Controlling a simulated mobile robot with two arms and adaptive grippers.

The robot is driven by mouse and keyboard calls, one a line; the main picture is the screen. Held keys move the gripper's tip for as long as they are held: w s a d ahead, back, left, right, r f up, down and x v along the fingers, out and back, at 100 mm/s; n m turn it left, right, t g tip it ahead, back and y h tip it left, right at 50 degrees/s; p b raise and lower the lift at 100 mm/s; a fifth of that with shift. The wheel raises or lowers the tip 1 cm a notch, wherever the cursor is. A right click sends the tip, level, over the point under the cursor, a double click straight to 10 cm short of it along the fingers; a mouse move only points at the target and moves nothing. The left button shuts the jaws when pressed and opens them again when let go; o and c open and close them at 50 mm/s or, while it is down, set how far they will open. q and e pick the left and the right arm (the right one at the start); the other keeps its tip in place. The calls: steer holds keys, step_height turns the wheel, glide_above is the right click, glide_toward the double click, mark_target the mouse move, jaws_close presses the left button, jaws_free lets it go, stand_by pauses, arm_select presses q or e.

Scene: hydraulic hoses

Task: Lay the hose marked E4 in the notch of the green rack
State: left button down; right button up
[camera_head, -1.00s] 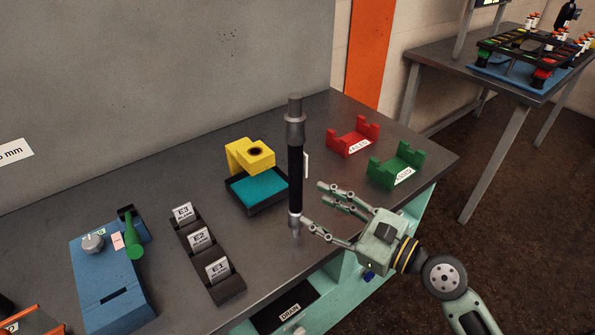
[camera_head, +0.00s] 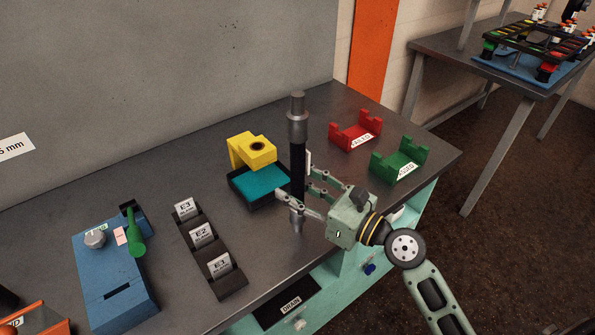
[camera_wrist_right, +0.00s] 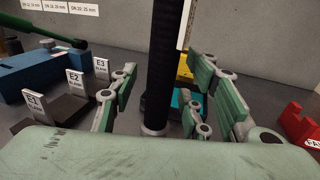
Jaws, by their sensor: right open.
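A black hose (camera_head: 297,160) with grey metal end fittings stands upright above the bench; a white tag shows at its side, but its marking cannot be read. My right gripper (camera_head: 294,192) is open, with its fingers on both sides of the hose's lower part. In the right wrist view the hose (camera_wrist_right: 164,65) rises between the open fingers, with gaps visible on both sides. The green rack (camera_head: 399,160), with notched uprights and a white label, stands empty at the bench's right end. My left gripper is not in view.
An empty red rack (camera_head: 355,131) stands beside the green one. A yellow holder (camera_head: 250,150) and a teal-lined tray (camera_head: 262,186) are behind the hose. A card stand (camera_head: 220,271) and a blue device (camera_head: 112,270) are left. Bare bench lies before the racks.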

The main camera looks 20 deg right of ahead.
jaws_close()
stand_by(0.3)
steer(key=shift+r, duration=0.1)
